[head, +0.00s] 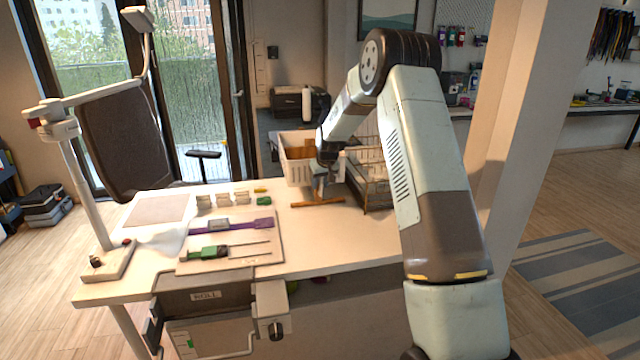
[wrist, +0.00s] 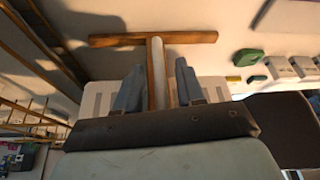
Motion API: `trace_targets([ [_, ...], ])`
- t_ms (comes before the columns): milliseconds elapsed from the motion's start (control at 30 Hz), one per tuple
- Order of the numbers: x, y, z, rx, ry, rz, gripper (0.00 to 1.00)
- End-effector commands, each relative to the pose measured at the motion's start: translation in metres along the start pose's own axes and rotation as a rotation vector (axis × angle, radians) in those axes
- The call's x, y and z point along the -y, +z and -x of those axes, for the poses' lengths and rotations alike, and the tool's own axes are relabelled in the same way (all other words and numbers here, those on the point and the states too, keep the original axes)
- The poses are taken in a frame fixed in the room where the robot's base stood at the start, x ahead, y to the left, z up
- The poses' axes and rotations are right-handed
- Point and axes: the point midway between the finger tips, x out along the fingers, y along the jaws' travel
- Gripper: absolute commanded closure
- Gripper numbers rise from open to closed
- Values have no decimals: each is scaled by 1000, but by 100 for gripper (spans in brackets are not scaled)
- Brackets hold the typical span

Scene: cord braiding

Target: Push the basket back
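The white basket (head: 296,172) stands at the back edge of the table, with something orange-brown inside. In the wrist view its pale slotted wall (wrist: 97,98) shows behind my fingers. My gripper (head: 322,182) is in front of the basket, pointing down. In the wrist view my gripper (wrist: 159,85) has its two fingers on either side of the handle of a wooden T-shaped tool (wrist: 152,40), apparently clamping it. The tool's crossbar (head: 318,203) is low at the tabletop, in front of the basket; I cannot tell whether it touches the table. My arm hides part of the basket's right side.
A wire rack (head: 372,190) stands close to the right of the basket. Several small beige blocks (head: 222,200) and a green piece (head: 264,201) lie to the left. A board (head: 232,243) with purple and green tools lies at the front. The table's front right is clear.

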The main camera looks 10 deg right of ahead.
Motion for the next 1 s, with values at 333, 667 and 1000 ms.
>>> trace_targets([
  [333,-1,-1,44,-3,1,0,62],
  [667,0,-1,106,-2,1,1,62],
  [1000,0,0,135,0,0,0,62],
])
